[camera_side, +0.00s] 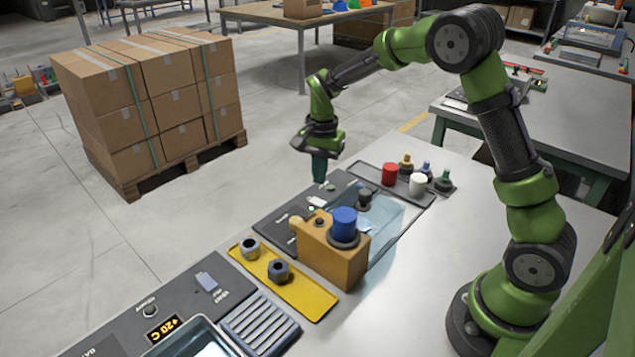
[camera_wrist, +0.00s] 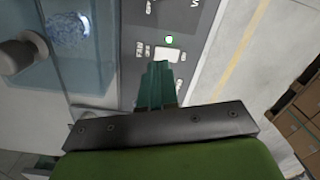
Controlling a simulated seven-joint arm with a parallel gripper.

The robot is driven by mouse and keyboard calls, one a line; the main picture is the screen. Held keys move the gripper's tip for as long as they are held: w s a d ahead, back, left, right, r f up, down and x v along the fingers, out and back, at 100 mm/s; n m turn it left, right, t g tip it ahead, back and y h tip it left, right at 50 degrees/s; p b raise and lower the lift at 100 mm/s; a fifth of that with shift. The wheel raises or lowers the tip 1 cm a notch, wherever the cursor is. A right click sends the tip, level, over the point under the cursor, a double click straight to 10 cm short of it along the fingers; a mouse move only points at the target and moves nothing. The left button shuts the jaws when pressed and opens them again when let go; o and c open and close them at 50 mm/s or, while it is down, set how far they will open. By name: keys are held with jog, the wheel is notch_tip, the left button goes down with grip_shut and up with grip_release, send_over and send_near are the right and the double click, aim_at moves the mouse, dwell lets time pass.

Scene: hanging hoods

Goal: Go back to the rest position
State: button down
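My gripper (camera_side: 319,172) hangs from the green arm, pointing down above the dark control panel (camera_side: 272,222). Its teal fingertips are together, and I see nothing between them. In the wrist view the fingers (camera_wrist: 157,84) also look closed, just below a pale switch (camera_wrist: 167,54) with a small lit green lamp (camera_wrist: 169,39) on the panel. The side view shows the fingertips apart from the trays and the block. How close they are to the panel is hard to tell.
A translucent bluish box (camera_side: 392,228) stands behind an orange block (camera_side: 335,262) with a blue cap (camera_side: 345,222). A grey tray (camera_side: 362,170) holds red and white cylinders and several dark-based pieces. A yellow tray (camera_side: 309,302) holds two nuts. Stacked cartons (camera_side: 150,95) stand on the floor.

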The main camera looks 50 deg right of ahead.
jog(key=s+a+r+n+t, duration=0.3)
jog(key=s+r+n, duration=0.2)
jog(key=s, duration=0.6)
jog(key=s+a+r+n+t+y, duration=0.1)
jog(key=s+a+r+n+t, duration=0.3)
jog(key=s+r, duration=0.6)
jog(key=shift+s+a+n+y, duration=0.3)
jog(key=shift+s+n, duration=0.05)
jog(key=shift+n, duration=0.15)
jog(key=shift+r, duration=0.1)
